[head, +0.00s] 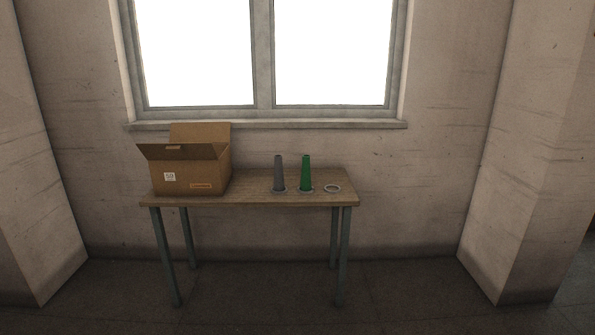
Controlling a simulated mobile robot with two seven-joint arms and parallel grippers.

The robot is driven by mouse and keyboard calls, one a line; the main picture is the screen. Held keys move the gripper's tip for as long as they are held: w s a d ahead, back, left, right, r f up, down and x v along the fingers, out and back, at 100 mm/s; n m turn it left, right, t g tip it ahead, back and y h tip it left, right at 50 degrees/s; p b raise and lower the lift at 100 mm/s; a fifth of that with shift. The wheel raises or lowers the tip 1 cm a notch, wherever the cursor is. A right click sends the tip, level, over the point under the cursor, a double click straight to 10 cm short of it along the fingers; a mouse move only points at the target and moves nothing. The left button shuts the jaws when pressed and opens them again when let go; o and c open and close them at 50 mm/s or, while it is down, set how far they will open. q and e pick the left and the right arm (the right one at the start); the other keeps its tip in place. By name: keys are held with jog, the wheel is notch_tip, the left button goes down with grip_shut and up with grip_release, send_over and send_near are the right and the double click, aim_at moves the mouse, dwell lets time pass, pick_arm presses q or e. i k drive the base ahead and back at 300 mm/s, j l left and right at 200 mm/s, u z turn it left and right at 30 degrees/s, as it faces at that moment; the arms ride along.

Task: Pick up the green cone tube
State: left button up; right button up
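The green cone tube (305,173) stands upright on the wooden table (248,198), right of the middle, with its narrow end up. Its base meets a light ring or holder on the tabletop; the exact fit is too small to tell. A grey cone tube (279,173) stands upright just to its left, apart from it. Neither of my grippers shows in the head view.
An open cardboard box (190,172) with raised flaps stands on the left of the table. An empty light ring (332,188) lies right of the green tube. A window (262,55) and wall are behind. The floor (255,290) in front is clear.

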aim_at(306, 181)
jog(key=i+u, duration=0.1)
jog(key=i, duration=0.6)
jog(key=i+l+u, duration=0.1)
jog(key=i, duration=0.6)
